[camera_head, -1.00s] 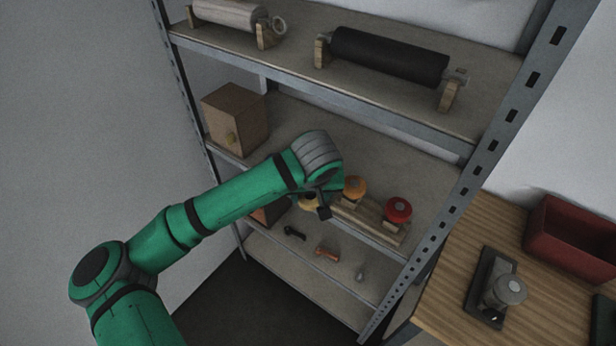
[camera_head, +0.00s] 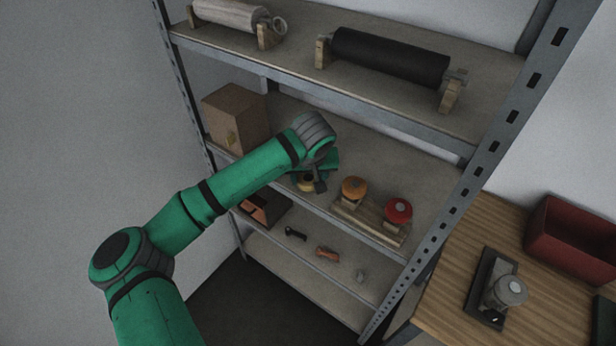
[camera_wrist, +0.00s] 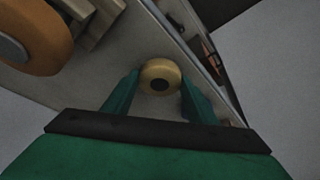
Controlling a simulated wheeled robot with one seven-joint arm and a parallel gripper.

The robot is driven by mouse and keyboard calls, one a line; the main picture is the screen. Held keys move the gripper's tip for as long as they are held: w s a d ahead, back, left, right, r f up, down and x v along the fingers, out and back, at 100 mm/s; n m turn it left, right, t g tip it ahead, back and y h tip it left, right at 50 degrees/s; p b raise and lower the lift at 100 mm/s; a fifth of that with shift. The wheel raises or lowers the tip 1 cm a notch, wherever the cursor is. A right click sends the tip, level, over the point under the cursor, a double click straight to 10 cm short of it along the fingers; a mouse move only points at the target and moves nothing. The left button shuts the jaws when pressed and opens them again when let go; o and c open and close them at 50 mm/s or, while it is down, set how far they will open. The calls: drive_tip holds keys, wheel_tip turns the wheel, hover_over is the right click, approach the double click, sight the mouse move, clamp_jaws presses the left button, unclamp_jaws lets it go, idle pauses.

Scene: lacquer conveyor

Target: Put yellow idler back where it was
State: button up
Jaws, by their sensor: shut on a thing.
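The yellow idler (camera_head: 306,184) is a small yellow roller at the middle shelf (camera_head: 413,178), left of the orange idler. In the wrist view the yellow idler (camera_wrist: 160,76) sits between my two green fingers, its round end with a dark centre showing. My gripper (camera_head: 312,178) is shut on it; in the wrist view my gripper (camera_wrist: 156,92) also shows. The orange idler (camera_head: 354,188) and red idler (camera_head: 398,210) stand on a wooden rack (camera_head: 368,226). The orange one shows large in the wrist view (camera_wrist: 38,38). Whether the yellow idler touches the shelf, I cannot tell.
A brown box (camera_head: 234,116) stands left on the middle shelf. Rollers lie on wooden supports on the top shelf (camera_head: 300,50). The lower shelf (camera_head: 290,262) holds small tools and an open-fronted box (camera_head: 264,210). A wooden table (camera_head: 452,306) with a red bin (camera_head: 572,240) stands right.

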drive_tip(key=o, duration=1.2)
drive_tip(key=shift+o, duration=0.2)
drive_tip(key=v, duration=1.2)
drive_tip(key=shift+s, duration=0.15)
drive_tip(key=shift+a, duration=0.15)
